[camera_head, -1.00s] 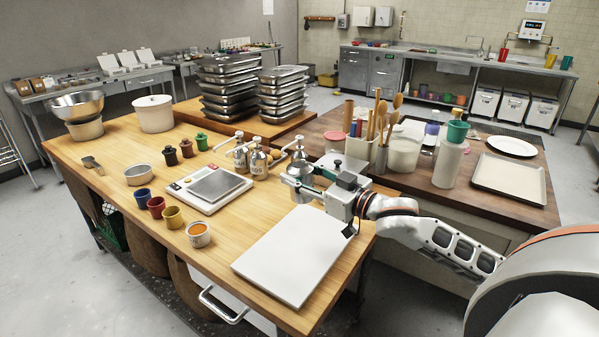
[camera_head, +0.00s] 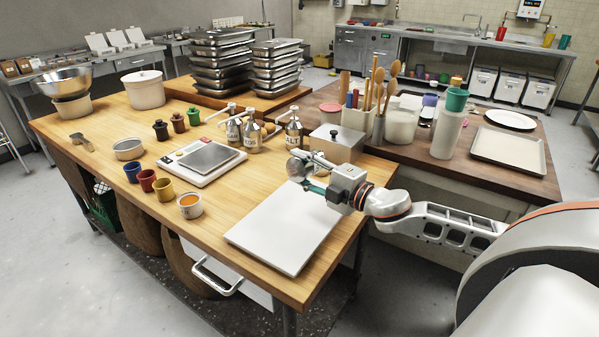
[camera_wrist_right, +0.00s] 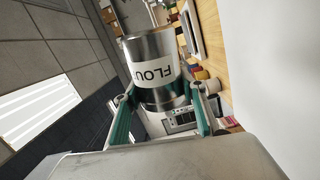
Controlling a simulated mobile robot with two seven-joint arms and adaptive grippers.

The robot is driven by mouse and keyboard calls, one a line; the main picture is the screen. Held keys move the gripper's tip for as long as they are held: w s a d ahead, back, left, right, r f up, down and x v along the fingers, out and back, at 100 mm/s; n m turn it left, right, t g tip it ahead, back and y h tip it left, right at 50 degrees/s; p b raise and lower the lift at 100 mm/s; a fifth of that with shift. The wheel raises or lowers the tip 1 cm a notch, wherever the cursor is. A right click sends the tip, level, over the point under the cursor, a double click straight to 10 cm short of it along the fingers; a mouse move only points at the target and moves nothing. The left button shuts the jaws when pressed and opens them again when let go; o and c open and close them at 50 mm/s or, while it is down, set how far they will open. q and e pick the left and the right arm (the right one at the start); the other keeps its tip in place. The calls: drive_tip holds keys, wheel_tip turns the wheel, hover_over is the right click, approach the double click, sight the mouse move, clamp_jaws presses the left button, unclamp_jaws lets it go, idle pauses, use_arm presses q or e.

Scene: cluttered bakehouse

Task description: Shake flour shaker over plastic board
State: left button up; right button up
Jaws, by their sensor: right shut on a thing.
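The metal flour shaker (camera_wrist_right: 152,65), with a white label reading "FLOU", fills the middle of the right wrist view. In the head view the shaker (camera_head: 296,165) shows small above the far left corner of the white plastic board (camera_head: 282,232). My right gripper (camera_head: 312,187) is shut around the shaker, with its green fingers (camera_wrist_right: 158,108) on both sides. The shaker looks tipped over, apart from the board. The board also shows as a pale surface (camera_wrist_right: 280,60) in the wrist view. No falling flour can be made out. My left gripper is not in view.
A scale (camera_head: 203,160) and several pump bottles (camera_head: 252,136) stand left of and behind the board. An orange-filled cup (camera_head: 190,206) and coloured cups (camera_head: 147,181) stand farther left. A grey lidded box (camera_head: 336,142) is close behind my gripper. The board is bare.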

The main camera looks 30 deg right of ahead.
wheel_tip(320, 180, down, 5)
drive_tip(key=n+b, duration=0.3)
drive_tip(key=n, duration=0.2)
drive_tip(key=shift+r, duration=0.2)
drive_tip(key=shift+f+n+b, duration=0.35)
drive_tip(key=shift+f+n, duration=0.2)
drive_tip(key=shift+n, duration=0.65)
drive_tip(key=shift+a+f, duration=0.1)
drive_tip(key=shift+n, duration=0.3)
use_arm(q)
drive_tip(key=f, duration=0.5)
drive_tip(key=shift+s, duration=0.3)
use_arm(e)
drive_tip(key=shift+s, duration=0.1)
